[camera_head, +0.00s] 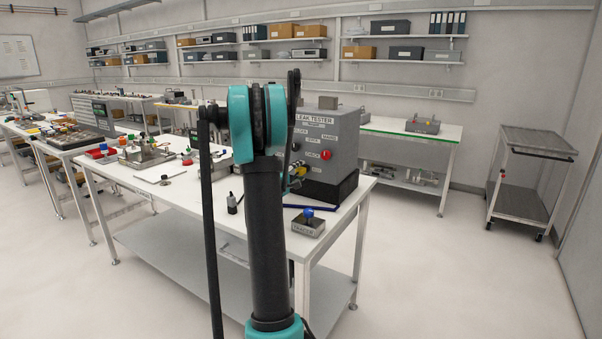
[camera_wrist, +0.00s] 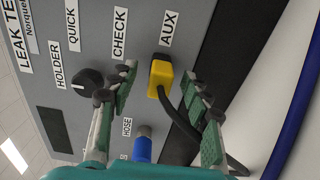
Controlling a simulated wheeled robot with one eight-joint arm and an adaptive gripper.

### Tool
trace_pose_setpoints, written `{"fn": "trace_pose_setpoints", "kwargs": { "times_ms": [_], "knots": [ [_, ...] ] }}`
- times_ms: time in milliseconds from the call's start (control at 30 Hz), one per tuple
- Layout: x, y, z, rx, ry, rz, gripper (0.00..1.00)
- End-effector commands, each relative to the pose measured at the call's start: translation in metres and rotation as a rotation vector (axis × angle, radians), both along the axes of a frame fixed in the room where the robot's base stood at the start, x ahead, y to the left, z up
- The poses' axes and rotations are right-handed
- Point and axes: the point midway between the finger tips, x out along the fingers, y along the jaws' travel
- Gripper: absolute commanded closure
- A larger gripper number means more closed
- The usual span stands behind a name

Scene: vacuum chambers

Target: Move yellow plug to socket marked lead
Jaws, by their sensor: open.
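The yellow plug (camera_wrist: 160,76) shows in the wrist view, seated at the panel beside the AUX label (camera_wrist: 168,29). A black cable runs from its lower end and passes behind my right finger. My gripper (camera_wrist: 158,74) is open, one green-padded finger on each side of the plug, with visible gaps in the picture. The panel belongs to the grey leak tester (camera_head: 328,145) on the white bench. I cannot make out a socket marked lead in either view. In the head view my arm hides part of the tester's front.
In the wrist view a black knob (camera_wrist: 88,82) and a blue connector (camera_wrist: 142,145) near the HOSE label are close to the left finger. A blue tube (camera_wrist: 297,118) runs at right. A small block with a blue top (camera_head: 308,222) stands on the bench's (camera_head: 345,212) front.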

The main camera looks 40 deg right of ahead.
Motion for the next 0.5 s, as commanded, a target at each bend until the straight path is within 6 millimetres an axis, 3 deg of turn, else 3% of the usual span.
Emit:
{"fn": "trace_pose_setpoints", "kwargs": {
  "times_ms": [233, 500],
  "knots": [
    [0.0, 0.0, 0.0, 0.0, 0.0, 0.0, 0.52],
    [0.0, 0.0, 0.0, 0.0, 0.0, 0.0, 0.84]
  ]
}}
